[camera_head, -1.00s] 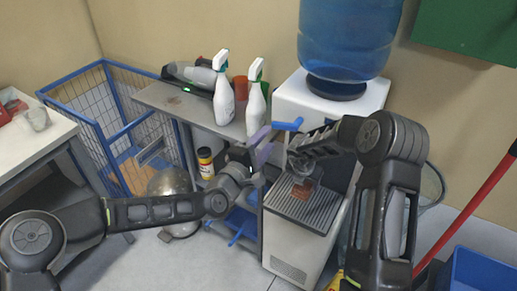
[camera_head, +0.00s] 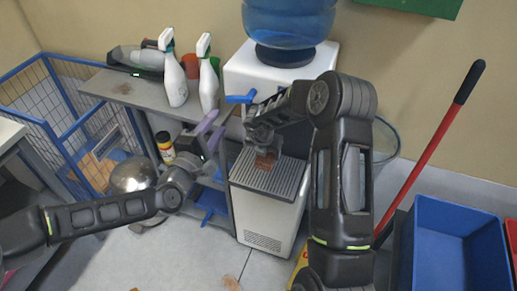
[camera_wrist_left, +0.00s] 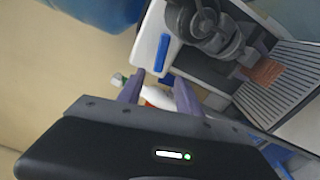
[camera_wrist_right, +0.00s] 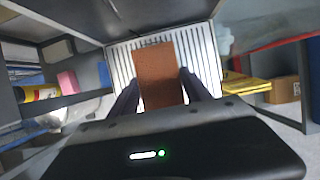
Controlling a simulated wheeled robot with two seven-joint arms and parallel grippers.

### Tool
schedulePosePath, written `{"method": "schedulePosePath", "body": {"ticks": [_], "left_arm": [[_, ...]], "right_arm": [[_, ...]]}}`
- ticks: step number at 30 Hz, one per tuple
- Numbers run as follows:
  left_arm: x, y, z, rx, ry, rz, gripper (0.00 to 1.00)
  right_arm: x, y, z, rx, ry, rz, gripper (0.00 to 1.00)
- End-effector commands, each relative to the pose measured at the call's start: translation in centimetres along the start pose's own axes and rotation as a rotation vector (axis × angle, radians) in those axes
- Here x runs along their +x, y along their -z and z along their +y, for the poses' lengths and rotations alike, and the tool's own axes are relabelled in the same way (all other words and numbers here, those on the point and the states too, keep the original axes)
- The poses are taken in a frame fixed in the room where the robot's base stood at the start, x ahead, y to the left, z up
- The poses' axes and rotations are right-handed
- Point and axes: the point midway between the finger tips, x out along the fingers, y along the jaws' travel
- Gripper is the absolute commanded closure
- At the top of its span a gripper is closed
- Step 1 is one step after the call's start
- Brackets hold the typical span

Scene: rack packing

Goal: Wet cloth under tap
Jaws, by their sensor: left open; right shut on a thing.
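The cloth (camera_head: 265,161) is a small orange-brown piece. My right gripper (camera_head: 263,147) is shut on it and holds it in the dispenser bay, over the ribbed drip tray (camera_head: 270,178). In the right wrist view the cloth (camera_wrist_right: 158,72) hangs between the fingers in front of the tray slats. The tap's blue lever (camera_head: 240,98) sticks out at the dispenser's left side. My left gripper (camera_head: 208,132), with purple fingers, is open and empty, left of and below the lever, apart from it. The lever (camera_wrist_left: 161,52) also shows in the left wrist view. The spout is hidden behind my right arm.
The white water dispenser (camera_head: 240,70) carries a blue bottle (camera_head: 290,22). A grey shelf (camera_head: 125,90) with spray bottles (camera_head: 172,78) stands left of it. A blue wire cage (camera_head: 50,95) is further left. A red pole (camera_head: 430,150) and a blue bin (camera_head: 450,245) are at right.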

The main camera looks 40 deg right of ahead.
Motion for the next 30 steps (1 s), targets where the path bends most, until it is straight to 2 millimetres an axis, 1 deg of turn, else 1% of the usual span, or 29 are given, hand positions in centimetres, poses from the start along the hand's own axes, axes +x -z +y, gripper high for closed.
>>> {"method": "schedulePosePath", "body": {"ticks": [3, 5, 8, 11, 14, 17, 18, 19, 22, 24, 27, 30], "left_arm": [[0.0, 0.0, 0.0, 0.0, 0.0, 0.0, 0.59], [0.0, 0.1, 0.0, 0.0, 0.0, 0.001, 0.64], [-0.2, 0.8, -0.1, -0.009, -0.001, 0.012, 0.72], [-0.1, 1.8, 0.6, -0.088, -0.011, 0.044, 0.8], [-0.1, 2.8, 0.6, -0.248, 0.016, 0.089, 0.88], [0.0, 3.6, 0.1, -0.488, 0.059, 0.138, 0.97], [0.0, 3.7, -0.2, -0.598, 0.079, 0.155, 1.0], [-0.1, 3.7, -0.4, -0.685, 0.094, 0.168, 1.0], [-0.1, 3.2, -1.0, -0.976, 0.146, 0.203, 1.0], [-0.2, 2.4, -1.3, -1.163, 0.181, 0.221, 1.0], [-0.3, 1.0, -1.8, -1.379, 0.229, 0.24, 1.0], [-0.5, 0.3, -2.4, -1.52, 0.261, 0.26, 1.0]], "right_arm": [[0.0, 0.0, 0.0, 0.0, 0.0, 0.0, 0.76], [0.0, 0.0, 0.0, 0.0, 0.0, 0.0, 0.76], [0.0, 0.0, 0.0, 0.0, 0.0, 0.0, 0.76], [0.0, 0.0, 0.0, 0.0, 0.0, 0.0, 0.76], [0.0, 0.0, 0.0, 0.0, 0.0, 0.0, 0.76], [0.0, 0.0, 0.0, 0.0, 0.0, 0.0, 0.76], [0.0, 0.0, 0.0, 0.0, 0.0, 0.0, 0.76], [0.0, 0.0, 0.0, 0.0, 0.0, 0.0, 0.76], [0.0, 0.0, 0.0, 0.0, 0.0, 0.0, 0.76], [0.0, 0.0, 0.0, 0.0, 0.0, 0.0, 0.76], [0.0, 0.0, 0.0, 0.0, 0.0, 0.0, 0.76], [0.0, 0.0, 0.0, 0.0, 0.0, 0.0, 0.76]]}}
